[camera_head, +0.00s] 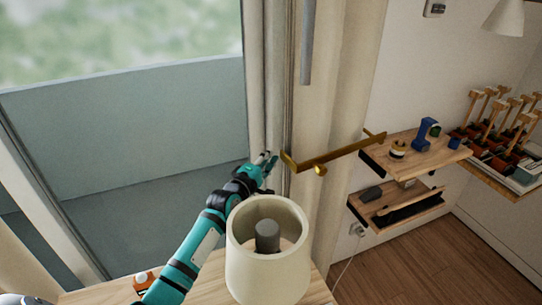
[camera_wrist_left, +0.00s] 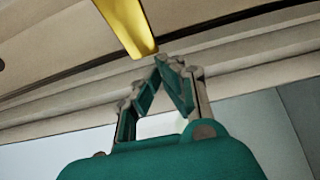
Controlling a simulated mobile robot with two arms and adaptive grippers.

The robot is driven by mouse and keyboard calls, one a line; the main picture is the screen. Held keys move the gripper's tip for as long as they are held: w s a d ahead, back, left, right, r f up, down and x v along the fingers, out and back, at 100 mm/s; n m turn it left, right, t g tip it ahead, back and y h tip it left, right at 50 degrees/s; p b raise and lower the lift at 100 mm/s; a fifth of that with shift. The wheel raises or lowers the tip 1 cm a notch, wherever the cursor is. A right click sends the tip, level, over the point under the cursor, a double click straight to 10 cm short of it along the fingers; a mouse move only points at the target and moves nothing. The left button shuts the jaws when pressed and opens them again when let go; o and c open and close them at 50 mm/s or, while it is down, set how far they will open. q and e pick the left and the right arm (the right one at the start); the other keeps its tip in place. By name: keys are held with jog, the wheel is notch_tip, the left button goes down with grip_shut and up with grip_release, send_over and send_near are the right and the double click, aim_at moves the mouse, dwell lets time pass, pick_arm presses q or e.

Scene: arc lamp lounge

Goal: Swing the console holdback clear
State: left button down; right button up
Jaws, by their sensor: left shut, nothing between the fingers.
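The console holdback is a brass bar (camera_head: 335,155) that runs in front of the cream curtain, with a short bent end at its left and its right end by the wall shelf. In the left wrist view, a brass arm (camera_wrist_left: 128,25) comes down from the top, its end just above the fingertips. My left gripper (camera_head: 268,160) is just left of the bar's left end, beside the curtain edge. In the left wrist view my left gripper (camera_wrist_left: 162,60) has its fingertips together with nothing between them. I cannot tell whether it touches the brass. My right gripper is out of view.
A cream lampshade (camera_head: 268,280) stands close in front, right of my left forearm. A wooden shelf (camera_head: 430,155) with small items is on the right wall. The curtain (camera_head: 345,75) hangs behind the bar. An orange item (camera_head: 143,280) lies on the wooden top, lower left.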

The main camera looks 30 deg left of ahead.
pick_arm(q)
jog(key=s, duration=0.6)
jog(key=shift+s+a, duration=0.15)
jog(key=shift+a, duration=0.05)
jog(key=w+a+r+b, duration=0.3)
jog(key=w+a+b, duration=0.1)
jog(key=a, duration=0.2)
jog(key=w, duration=1)
jog(key=shift+w+d+f, duration=0.1)
jog(key=shift+w+f, duration=0.1)
jog(key=shift+w, duration=0.1)
jog(key=s+d+p, duration=0.2)
jog(key=s+d, duration=0.1)
jog(key=shift+p, duration=0.35)
